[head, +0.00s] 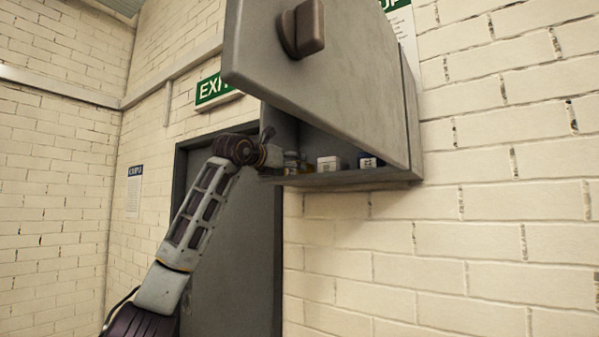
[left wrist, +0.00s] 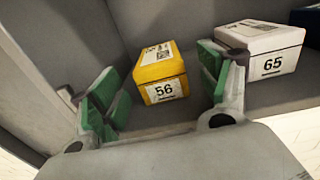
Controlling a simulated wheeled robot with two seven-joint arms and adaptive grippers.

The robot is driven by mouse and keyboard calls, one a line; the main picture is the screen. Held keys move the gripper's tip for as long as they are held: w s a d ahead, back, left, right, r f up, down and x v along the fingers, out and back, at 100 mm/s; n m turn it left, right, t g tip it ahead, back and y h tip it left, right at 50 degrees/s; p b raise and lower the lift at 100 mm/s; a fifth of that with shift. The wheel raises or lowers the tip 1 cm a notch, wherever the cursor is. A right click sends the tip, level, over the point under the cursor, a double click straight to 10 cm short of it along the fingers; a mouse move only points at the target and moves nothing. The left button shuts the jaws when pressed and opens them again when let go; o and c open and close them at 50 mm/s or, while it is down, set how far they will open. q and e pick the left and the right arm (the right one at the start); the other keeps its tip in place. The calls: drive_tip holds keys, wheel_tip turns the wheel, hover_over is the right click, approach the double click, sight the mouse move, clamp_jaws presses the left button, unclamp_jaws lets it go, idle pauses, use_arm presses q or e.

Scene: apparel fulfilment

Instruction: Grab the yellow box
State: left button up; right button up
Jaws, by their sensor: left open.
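The yellow box (left wrist: 162,75), with a white label reading 56, sits on the grey cabinet floor in the left wrist view. My left gripper (left wrist: 160,97) is open, its green-padded fingers on either side of the near part of the box. The box is not clasped, and I cannot tell whether either finger touches it. In the head view my left arm reaches up to the left end of the open cabinet (head: 345,179); its gripper is mostly hidden at the cabinet's left side. My right gripper is in neither view.
A white box (left wrist: 262,52) labelled 65 stands right of the yellow box, close to the right finger. A dark blue box (left wrist: 309,20) is beyond it. The cabinet's door (head: 330,70) is open over the front. A grey door (head: 235,230) stands below left.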

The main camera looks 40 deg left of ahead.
use_arm(q)
drive_tip(key=shift+w+a+r+p, duration=0.15)
drive_tip(key=shift+w+p, duration=0.25)
drive_tip(key=shift+w, duration=0.35)
drive_tip(key=shift+w+a+r+p, duration=0.15)
drive_tip(key=shift+w+p, duration=0.25)
drive_tip(key=shift+w, duration=0.3)
drive_tip(key=shift+w+a, duration=0.1)
drive_tip(key=shift+w, duration=0.8)
drive_tip(key=c, duration=1.1)
drive_tip(key=shift+s+r, duration=0.1)
